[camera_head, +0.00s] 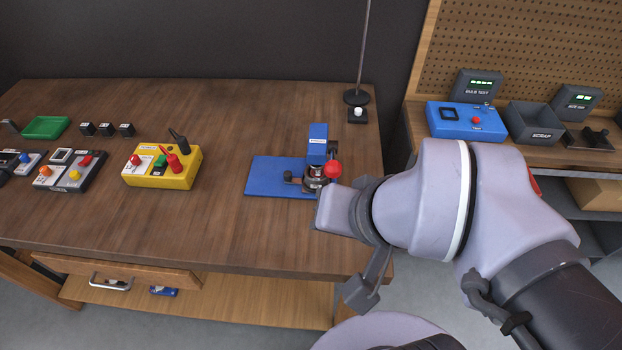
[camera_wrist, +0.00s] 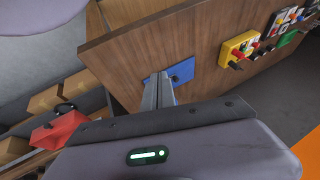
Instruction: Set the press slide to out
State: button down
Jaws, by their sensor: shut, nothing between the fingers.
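The press stands on a blue base plate (camera_head: 262,177) near the front right of the wooden bench. It has a blue upright head (camera_head: 318,140), a red ball knob (camera_head: 333,169) and a dark slide part with a small handle (camera_head: 292,178) low on its left. I cannot tell the slide's position. In the wrist view my gripper (camera_wrist: 158,78) is shut and empty. Its fingers overlap the blue base plate (camera_wrist: 182,71) and hide most of the press. In the head view my wrist is right and in front of the press; the fingertips cannot be made out.
A yellow control box (camera_head: 160,178) with red and black levers stands left of the press. A thin rod stand (camera_head: 356,97) is behind it. A blue bulb tester (camera_head: 466,122) and a scrap bin (camera_head: 535,123) stand on the right bench. Bare wood lies between yellow box and press.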

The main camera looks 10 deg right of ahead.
jog(key=c, duration=1.9)
grip_release()
jog(key=shift+r, duration=0.1)
jog(key=shift+c, duration=0.2)
jog(key=o, duration=0.6)
jog(key=w+r+n+p, duration=0.1)
jog(key=w+r, duration=0.1)
jog(key=w+r+n+g+p, duration=0.1)
jog(key=w+r+n+p, duration=0.1)
jog(key=w+r, duration=0.1)
jog(key=shift+w+a+n, duration=0.1)
jog(key=shift+w+n, duration=0.05)
jog(key=shift+n, duration=0.15)
jog(key=shift+o, duration=0.2)
jog(key=n+g+h+p, duration=0.2)
jog(key=n+g+p, duration=0.4)
jog(key=n, duration=0.6)
send_over(288, 173)
notch_tip(288, 173, down, 4)
jog(key=f+t, duration=0.1)
notch_tip(288, 173, down, 17)
jog(key=b, duration=0.5)
jog(key=shift+r, duration=0.2)
